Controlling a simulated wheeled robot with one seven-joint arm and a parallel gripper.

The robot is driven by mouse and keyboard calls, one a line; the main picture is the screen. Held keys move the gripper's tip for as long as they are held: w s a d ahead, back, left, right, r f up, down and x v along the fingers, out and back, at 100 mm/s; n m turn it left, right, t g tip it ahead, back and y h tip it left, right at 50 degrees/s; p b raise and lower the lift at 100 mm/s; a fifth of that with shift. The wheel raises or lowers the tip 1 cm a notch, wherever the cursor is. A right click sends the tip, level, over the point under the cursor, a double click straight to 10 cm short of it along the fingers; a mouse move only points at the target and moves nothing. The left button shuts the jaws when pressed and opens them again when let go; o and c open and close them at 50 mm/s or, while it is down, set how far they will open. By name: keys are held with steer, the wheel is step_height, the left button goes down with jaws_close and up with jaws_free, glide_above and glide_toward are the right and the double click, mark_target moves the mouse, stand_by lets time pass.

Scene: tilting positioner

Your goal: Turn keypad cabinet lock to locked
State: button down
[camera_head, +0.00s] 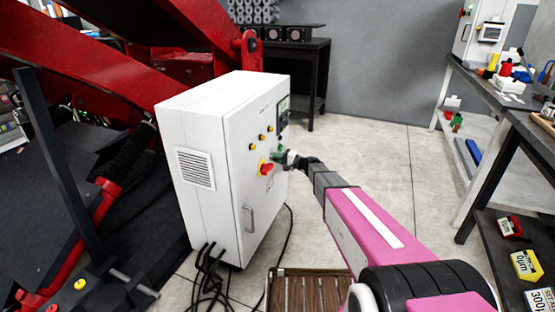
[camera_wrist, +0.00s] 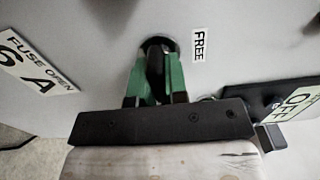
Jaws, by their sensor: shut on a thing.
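The white control cabinet (camera_head: 218,205) stands left of centre in the head view. My gripper (camera_head: 278,156) is at its front face, near the right edge. In the wrist view the green fingers of my gripper (camera_wrist: 156,78) are shut on a small dark knob (camera_wrist: 156,48) set in the grey panel. A "FREE" label (camera_wrist: 199,44) is right of the knob, and a "FUSE OPEN 6 A" label (camera_wrist: 32,62) is at the left. The fingers partly hide the knob, so its exact angle is unclear. I see no "locked" label.
The cabinet's handle (camera_head: 248,219) is lower. Dark cables (camera_head: 212,276) lie at its foot. A workbench (camera_head: 490,95) is at the right, with clear floor before it.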

steer(key=c, duration=1.1)
jaws_free()
steer(key=shift+c, duration=0.2)
steer(key=v, duration=1.1)
steer(key=s+d+f+n+g+h, duration=0.1)
steer(key=s+f+g+h, duration=0.2)
steer(key=s, duration=0.6)
steer(key=s+d+f+n+g+h, duration=0.1)
steer(key=s+f+n+g+h, duration=0.1)
steer(key=s+h, duration=0.45)
steer(key=s+d+n+g+h, duration=0.1)
steer(key=s+d+h, duration=0.6)
steer(key=s+d, duration=0.4)
steer(key=s, duration=0.4)
steer(key=shift+r, duration=0.2)
